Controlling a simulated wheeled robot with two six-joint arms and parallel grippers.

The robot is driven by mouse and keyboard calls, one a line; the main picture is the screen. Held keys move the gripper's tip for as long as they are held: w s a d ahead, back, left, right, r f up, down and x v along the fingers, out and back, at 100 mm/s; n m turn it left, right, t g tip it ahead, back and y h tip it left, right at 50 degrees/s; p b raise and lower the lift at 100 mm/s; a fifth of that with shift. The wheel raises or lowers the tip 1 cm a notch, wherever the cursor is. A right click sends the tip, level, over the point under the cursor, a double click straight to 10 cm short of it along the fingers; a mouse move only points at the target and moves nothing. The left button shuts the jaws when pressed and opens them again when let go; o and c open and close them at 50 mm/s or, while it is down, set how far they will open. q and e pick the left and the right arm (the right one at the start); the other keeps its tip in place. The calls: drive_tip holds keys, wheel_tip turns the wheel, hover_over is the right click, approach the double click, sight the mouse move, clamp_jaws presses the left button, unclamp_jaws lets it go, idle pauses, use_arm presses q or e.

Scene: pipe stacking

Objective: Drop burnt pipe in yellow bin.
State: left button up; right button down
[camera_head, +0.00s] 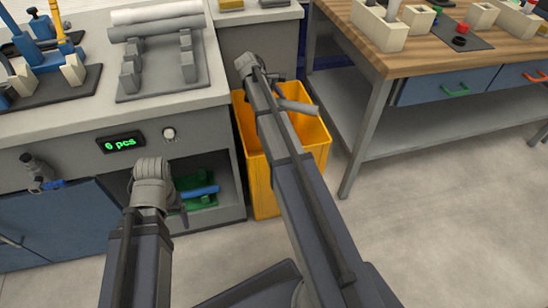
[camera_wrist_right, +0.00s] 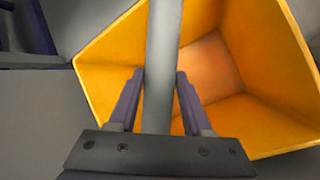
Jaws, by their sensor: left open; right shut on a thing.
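The yellow bin (camera_head: 262,180) stands on the floor between the grey workbench and the wooden table. Its open inside also fills much of the right wrist view (camera_wrist_right: 268,120). My right gripper (camera_wrist_right: 160,88) is shut on a grey pipe (camera_wrist_right: 162,45) and holds it over the bin's opening. In the head view the pipe (camera_head: 298,107) shows just above the bin, partly hidden by my right arm. No burn marks are clear on it. My left gripper (camera_head: 176,205) is low in front of the grey bench's shelf, its fingers mostly hidden.
The grey bench (camera_head: 60,125) has a dark rack (camera_head: 160,75) with pipes on top and a counter display (camera_head: 121,142) reading 0 pcs. Green and blue items (camera_head: 198,192) lie on its lower shelf. The wooden table (camera_head: 440,55) stands right. Floor at the lower right is clear.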

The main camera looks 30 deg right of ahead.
wheel_tip(320, 180, down, 5)
drive_tip(key=b, duration=0.4)
drive_tip(key=shift+r, duration=0.1)
drive_tip(key=shift+c, duration=1.3)
unclamp_jaws()
drive_tip(key=p+v, duration=0.6)
drive_tip(key=v, duration=0.1)
drive_tip(key=shift+r, duration=0.2)
drive_tip(key=shift+a, duration=0.15)
